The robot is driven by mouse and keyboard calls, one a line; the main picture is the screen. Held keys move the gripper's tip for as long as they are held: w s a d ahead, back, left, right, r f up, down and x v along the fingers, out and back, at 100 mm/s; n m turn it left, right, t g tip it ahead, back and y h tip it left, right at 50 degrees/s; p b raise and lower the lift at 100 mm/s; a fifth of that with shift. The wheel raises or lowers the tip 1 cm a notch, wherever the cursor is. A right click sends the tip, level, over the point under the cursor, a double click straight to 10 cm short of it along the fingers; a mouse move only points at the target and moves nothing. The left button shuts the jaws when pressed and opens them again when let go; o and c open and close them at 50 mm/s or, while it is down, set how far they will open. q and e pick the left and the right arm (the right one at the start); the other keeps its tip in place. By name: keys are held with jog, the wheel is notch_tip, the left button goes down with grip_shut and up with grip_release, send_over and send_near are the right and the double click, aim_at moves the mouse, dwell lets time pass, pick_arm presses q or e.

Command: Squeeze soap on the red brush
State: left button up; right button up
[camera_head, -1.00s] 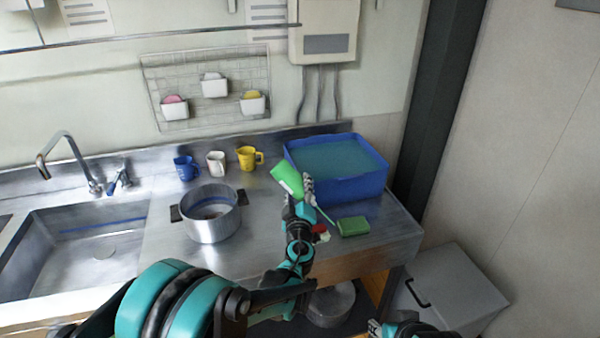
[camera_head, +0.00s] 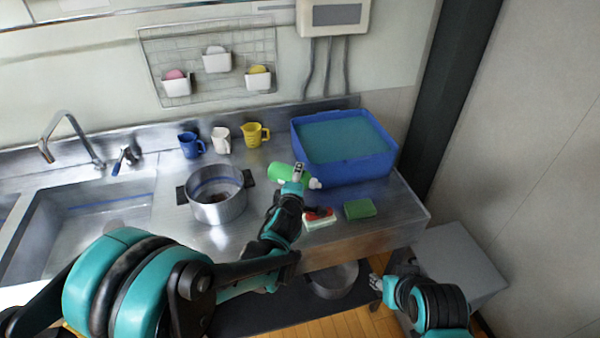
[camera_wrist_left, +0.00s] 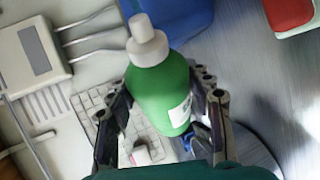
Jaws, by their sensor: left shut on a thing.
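The green soap bottle (camera_head: 283,173) with a white cap is held by my left gripper (camera_head: 297,175) above the counter. It lies nearly on its side, cap to the right and slightly down. In the left wrist view the fingers close around the bottle (camera_wrist_left: 168,93). The red brush (camera_head: 321,214), with a pale lower part, lies on the counter, below and right of the cap in the head view. A gap shows between cap and brush. My right gripper (camera_head: 375,282) is low, off the counter's front edge; its fingers are too small to read.
A green brush or sponge (camera_head: 360,208) lies right of the red brush. A blue basin (camera_head: 350,172) stands behind. A steel pot (camera_head: 218,209) stands left, near several mugs. The sink (camera_head: 60,235) is at far left.

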aim_at(311, 177)
pick_arm(q)
jog(key=d+n+h+p, duration=0.1)
jog(key=s+d+r+n+g+p, duration=0.1)
jog(key=p, duration=0.1)
jog(key=d+r+n+g+h+p, duration=0.1)
jog(key=n, duration=0.1)
jog(key=shift+s+d+r+h+p, duration=0.15)
jog(key=shift+s+h+p, duration=0.15)
jog(key=shift+s+p, duration=0.05)
jog(key=d+r+n+h+p, duration=0.1)
jog(key=r+n, duration=0.1)
jog(key=r, duration=0.1)
jog(key=s+r+n+g+h+p, duration=0.1)
jog(key=r+h+p, duration=0.1)
jog(key=d+r+n+g+h+p, duration=0.1)
jog(key=r+n+h+p, duration=0.1)
jog(key=r, duration=0.1)
jog(key=shift+s+d+r+n, duration=0.15)
jog(key=shift+d+r+n, duration=0.15)
jog(key=shift+d+r, duration=0.05)
jog(key=shift+s+d+r+n+g+h, duration=0.1)
jog(key=shift+d+r+n+g+h, duration=0.1)
jog(key=shift+r, duration=0.15)
jog(key=shift+s+d+r+n+g+h, duration=0.1)
jog(key=shift+r+n+h, duration=0.1)
jog(key=shift+r, duration=0.1)
